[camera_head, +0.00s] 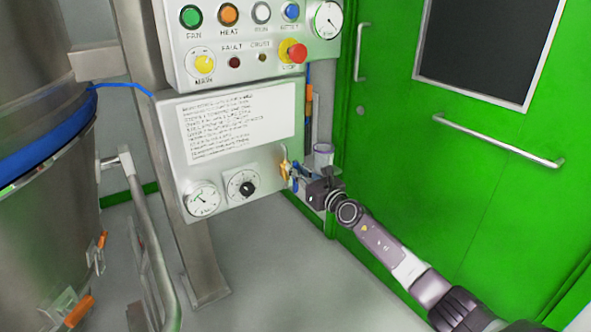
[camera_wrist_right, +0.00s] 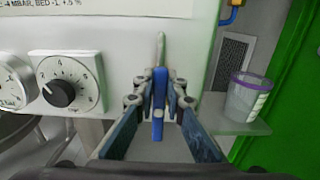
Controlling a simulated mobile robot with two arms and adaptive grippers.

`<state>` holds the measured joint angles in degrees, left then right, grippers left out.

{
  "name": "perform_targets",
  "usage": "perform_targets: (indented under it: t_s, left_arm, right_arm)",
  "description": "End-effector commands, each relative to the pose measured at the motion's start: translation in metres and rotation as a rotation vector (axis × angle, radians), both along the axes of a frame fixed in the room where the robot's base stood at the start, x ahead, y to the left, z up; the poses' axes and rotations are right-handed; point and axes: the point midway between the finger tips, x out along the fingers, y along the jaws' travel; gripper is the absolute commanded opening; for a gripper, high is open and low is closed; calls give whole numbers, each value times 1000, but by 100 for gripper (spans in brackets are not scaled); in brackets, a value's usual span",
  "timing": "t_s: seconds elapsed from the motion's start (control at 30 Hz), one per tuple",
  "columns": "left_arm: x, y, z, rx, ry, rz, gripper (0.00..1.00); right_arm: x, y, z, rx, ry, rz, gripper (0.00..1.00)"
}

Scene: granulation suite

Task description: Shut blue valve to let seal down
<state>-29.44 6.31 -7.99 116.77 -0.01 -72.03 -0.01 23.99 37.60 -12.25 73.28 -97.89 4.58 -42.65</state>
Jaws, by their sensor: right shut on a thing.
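The blue valve's handle (camera_wrist_right: 159,103) stands upright in the right wrist view, in front of the lower white panel, with a pale metal stub above it. My right gripper (camera_wrist_right: 160,98) is shut on the handle, one finger on each side. In the head view my right gripper (camera_head: 303,174) is at the lower right edge of the panel, and the small valve is mostly hidden there. A blue seal band (camera_head: 45,150) runs around the steel vessel (camera_head: 40,230) at the left. My left gripper is not in view.
The lower panel carries a gauge (camera_head: 203,198) and a black knob (camera_head: 246,188). A clear cup with a purple rim (camera_wrist_right: 247,98) stands on a small shelf right of my gripper. A green door (camera_head: 460,120) fills the right side. The floor (camera_head: 290,290) below is clear.

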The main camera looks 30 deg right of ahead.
Motion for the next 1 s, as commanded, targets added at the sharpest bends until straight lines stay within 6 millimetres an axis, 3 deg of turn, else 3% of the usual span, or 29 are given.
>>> perform_targets:
  t_s: [0.37, 1.0]
  left_arm:
    - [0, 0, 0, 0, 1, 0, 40]
    - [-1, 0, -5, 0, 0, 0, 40]
  right_arm:
    - [0, -5, -1, 145, 7, -1, 0]
    - [1, -23, -9, 735, 31, -2, 0]
